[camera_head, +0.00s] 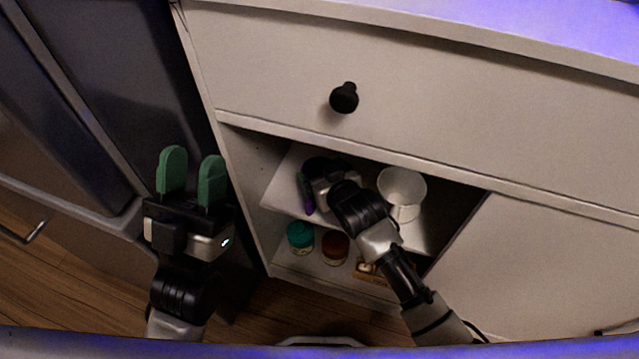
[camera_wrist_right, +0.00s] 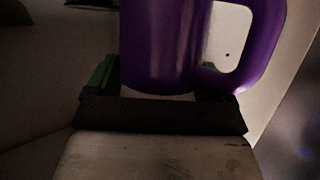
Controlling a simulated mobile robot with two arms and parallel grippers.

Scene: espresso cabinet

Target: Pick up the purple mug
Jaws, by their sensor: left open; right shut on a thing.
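The purple mug (camera_wrist_right: 160,45) fills the upper middle of the right wrist view, with its handle (camera_wrist_right: 262,45) to the right. In the head view only a small purple sliver of the mug (camera_head: 309,205) shows beside my right gripper. My right gripper (camera_head: 310,180) reaches into the open cabinet at the upper shelf, and its green fingers are shut on the mug; they show partly behind it in the wrist view (camera_wrist_right: 165,82). My left gripper (camera_head: 191,177) is open and empty, outside the cabinet to the left, with green fingers pointing up.
A white cup (camera_head: 402,190) stands on the shelf (camera_head: 283,190) just right of my right gripper. Below are a teal-lidded jar (camera_head: 300,237), a brown jar (camera_head: 335,248) and a brown box (camera_head: 369,272). A drawer with a black knob (camera_head: 344,98) is above the opening.

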